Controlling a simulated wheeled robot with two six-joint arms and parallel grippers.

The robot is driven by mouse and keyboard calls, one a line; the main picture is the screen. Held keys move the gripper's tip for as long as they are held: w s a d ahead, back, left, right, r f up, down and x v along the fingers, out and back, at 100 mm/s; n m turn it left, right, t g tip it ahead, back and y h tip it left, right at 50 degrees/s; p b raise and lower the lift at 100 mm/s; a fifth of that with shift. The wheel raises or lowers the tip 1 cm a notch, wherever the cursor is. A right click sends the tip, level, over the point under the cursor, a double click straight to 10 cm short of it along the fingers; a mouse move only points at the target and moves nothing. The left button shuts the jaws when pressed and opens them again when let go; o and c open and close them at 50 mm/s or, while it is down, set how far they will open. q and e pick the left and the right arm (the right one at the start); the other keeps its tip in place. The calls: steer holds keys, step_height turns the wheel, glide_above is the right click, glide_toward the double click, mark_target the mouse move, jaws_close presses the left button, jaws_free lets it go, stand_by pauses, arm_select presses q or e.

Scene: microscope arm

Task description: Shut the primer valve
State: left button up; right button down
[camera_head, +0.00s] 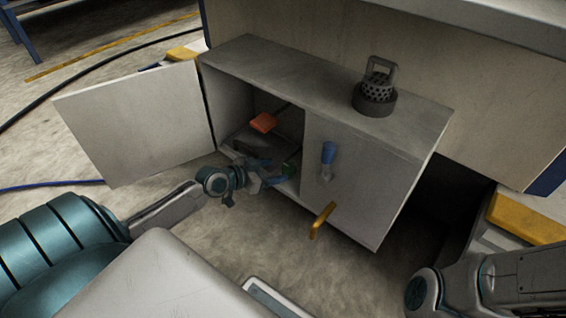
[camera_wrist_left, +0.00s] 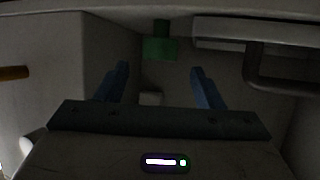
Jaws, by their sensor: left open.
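The frames do not label the primer valve. A grey cabinet (camera_head: 350,190) has several coloured handles. An orange-red handle (camera_head: 264,122) and a small green part (camera_head: 291,167) are inside its open left bay. A blue handle (camera_head: 328,153) and a yellow handle (camera_head: 322,219) are on its closed front panel. My left gripper (camera_head: 275,174) reaches into the bay's lower part, close to the green part. In the left wrist view, my open blue fingers (camera_wrist_left: 159,75) have nothing between them, and the green part (camera_wrist_left: 160,47) lies just beyond their tips. My right gripper is out of frame.
The cabinet's left door (camera_head: 135,120) stands wide open. A perforated dark strainer with a loop handle (camera_head: 377,88) stands on the cabinet top. A grey bent bar (camera_wrist_left: 253,75) is right of my fingers in the wrist view. The floor before the cabinet is clear.

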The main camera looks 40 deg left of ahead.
arm_select(q)
steer(key=shift+p+v, duration=0.75)
steer(key=shift+v, duration=1.45)
